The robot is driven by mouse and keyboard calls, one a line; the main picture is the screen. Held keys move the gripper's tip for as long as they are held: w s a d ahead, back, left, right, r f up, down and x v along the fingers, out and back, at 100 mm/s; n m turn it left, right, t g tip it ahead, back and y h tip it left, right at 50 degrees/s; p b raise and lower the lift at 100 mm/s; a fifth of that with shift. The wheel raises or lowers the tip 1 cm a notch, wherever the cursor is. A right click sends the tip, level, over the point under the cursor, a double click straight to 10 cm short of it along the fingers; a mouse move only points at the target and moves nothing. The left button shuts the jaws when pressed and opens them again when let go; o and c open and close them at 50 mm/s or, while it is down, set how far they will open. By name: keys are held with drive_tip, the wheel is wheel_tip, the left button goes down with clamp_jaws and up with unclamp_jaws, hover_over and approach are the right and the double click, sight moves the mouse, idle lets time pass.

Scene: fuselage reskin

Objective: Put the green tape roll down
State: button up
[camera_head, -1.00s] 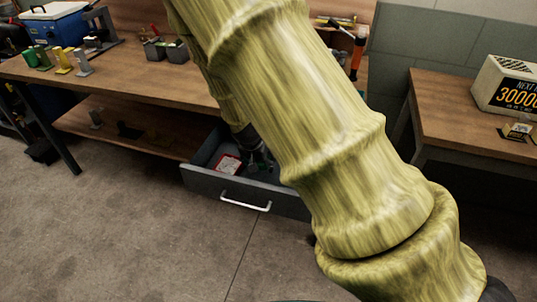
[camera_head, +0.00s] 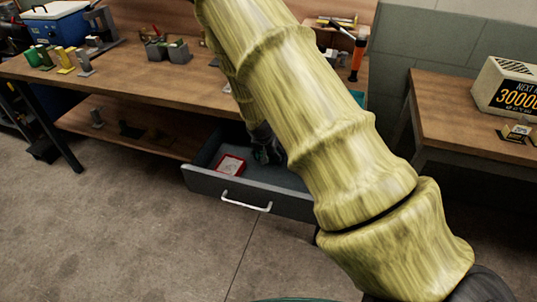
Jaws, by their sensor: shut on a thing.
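My gripper (camera_head: 267,152) is small and dark in the head view, low over the open grey drawer (camera_head: 235,188) under the workbench. It is shut on the green tape roll, of which I can make out no clear outline; the fingers and my arm mostly hide it. I cannot tell whether the roll touches the drawer floor. A red-edged white item (camera_head: 231,165) lies in the drawer, left of my gripper. My arm covers the drawer's right part.
The wooden workbench (camera_head: 140,85) carries a blue box (camera_head: 55,25), small coloured holders and an orange-handled tool (camera_head: 357,58). A second table (camera_head: 440,110) stands at right with a beige counter box (camera_head: 510,85). The floor before the drawer is clear.

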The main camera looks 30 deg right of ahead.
drive_tip(key=shift+s+r, duration=0.1)
drive_tip(key=o, duration=1.1)
drive_tip(key=shift+f, duration=0.2)
drive_tip(key=v, duration=1.2)
drive_tip(key=shift+b, duration=0.45)
drive_tip(key=shift+r, duration=0.15)
